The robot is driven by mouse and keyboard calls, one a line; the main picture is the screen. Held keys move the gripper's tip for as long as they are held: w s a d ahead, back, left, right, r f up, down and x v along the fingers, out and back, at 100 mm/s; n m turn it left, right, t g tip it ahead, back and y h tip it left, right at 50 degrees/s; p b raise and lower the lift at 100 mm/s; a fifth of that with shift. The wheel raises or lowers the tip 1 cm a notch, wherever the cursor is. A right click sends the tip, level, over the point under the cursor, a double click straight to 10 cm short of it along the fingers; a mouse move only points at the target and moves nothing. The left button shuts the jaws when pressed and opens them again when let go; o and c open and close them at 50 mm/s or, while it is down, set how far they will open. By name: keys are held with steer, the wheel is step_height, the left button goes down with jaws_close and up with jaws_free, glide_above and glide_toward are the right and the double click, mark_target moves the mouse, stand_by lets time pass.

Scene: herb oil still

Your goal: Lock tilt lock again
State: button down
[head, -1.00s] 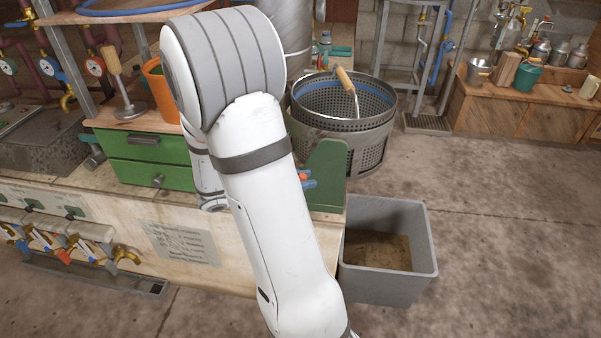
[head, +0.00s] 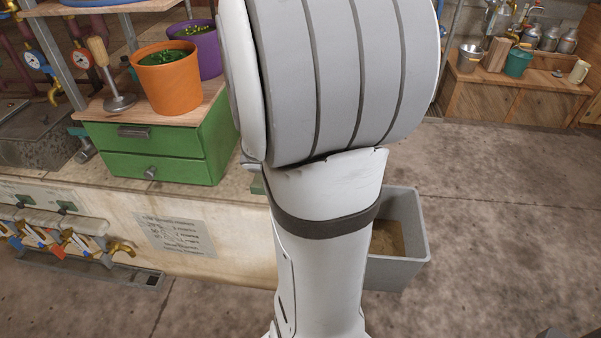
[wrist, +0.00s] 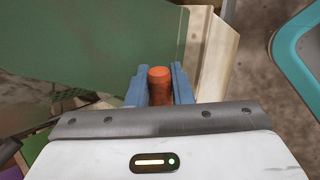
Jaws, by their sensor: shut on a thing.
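In the wrist view my gripper (wrist: 159,76) has its two blue fingers closed on either side of an orange-red cylindrical knob (wrist: 160,96), which looks like the handle of the tilt lock. The knob points toward the camera in front of a green panel (wrist: 90,55). What the knob is fixed to is hidden, and I cannot tell its lock position. In the head view my arm covers the gripper, the knob and the perforated basket.
A green drawer box (head: 155,155) with an orange pot (head: 167,80) stands left of my arm. A grey bin (head: 408,235) stands on the floor to the right. The floor at right is clear.

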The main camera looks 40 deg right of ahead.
steer(key=shift+s+d+f+m+t+y, duration=0.15)
steer(key=shift+m+t+y, duration=0.25)
steer(key=shift+t+y, duration=0.4)
steer(key=shift+f+t+y+p, duration=0.3)
steer(key=shift+t+y+p, duration=0.2)
steer(key=shift+t, duration=0.1)
steer(key=shift+f+m, duration=0.1)
steer(key=shift+m, duration=0.2)
steer(key=c, duration=1.6)
jaws_free()
